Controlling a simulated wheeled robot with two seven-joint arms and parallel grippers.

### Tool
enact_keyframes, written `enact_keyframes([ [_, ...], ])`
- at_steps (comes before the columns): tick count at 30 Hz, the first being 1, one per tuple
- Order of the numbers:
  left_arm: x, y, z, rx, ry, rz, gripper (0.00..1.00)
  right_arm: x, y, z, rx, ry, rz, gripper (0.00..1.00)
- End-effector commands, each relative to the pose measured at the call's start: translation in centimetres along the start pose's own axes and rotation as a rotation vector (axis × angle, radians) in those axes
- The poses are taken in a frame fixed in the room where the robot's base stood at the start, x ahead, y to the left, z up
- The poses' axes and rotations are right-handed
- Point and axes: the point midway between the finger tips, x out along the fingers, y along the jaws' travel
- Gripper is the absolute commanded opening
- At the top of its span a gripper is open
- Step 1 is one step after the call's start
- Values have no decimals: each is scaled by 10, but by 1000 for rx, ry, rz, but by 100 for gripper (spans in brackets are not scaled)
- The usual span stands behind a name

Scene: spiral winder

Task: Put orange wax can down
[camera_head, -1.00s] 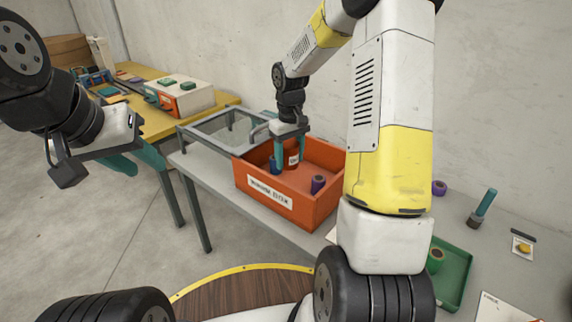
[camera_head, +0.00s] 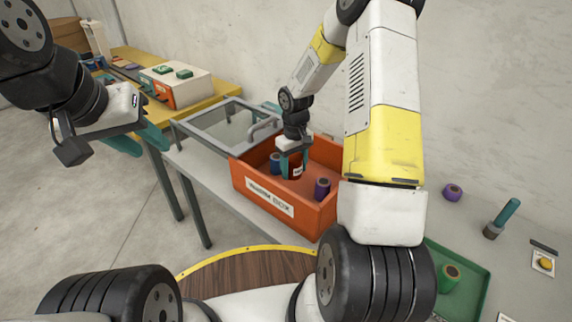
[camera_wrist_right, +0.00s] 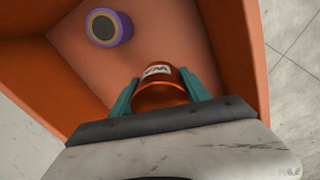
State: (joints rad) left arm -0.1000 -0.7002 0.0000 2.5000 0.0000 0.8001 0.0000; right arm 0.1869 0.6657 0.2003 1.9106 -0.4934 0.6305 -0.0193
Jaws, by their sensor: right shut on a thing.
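The orange wax can (camera_wrist_right: 162,92) with a white label is between the teal fingers of my right gripper (camera_wrist_right: 160,97), which is shut on it. In the head view the can (camera_head: 297,170) is inside the orange box (camera_head: 262,197), low between the fingers of the right gripper (camera_head: 292,164). Whether its base touches the box floor cannot be told. My left gripper (camera_head: 137,143) is at the left, away from the box, with its teal fingers partly seen and no object visible in them.
A green tray (camera_head: 470,272), a purple roll (camera_head: 453,192) and a teal-handled tool (camera_head: 503,217) lie to the right.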

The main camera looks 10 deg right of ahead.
Motion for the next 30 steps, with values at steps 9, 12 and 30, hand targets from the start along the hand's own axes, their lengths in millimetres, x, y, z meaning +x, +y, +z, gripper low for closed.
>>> enact_keyframes([
  [9,0,0,0,0,0,0,36,33,-1,0,-3,-1,-1,5],
  [12,0,0,0,0,0,0,36,48,-1,0,-2,-2,-1,5],
  [30,0,0,0,0,0,0,36,61,0,0,-1,1,0,76],
])
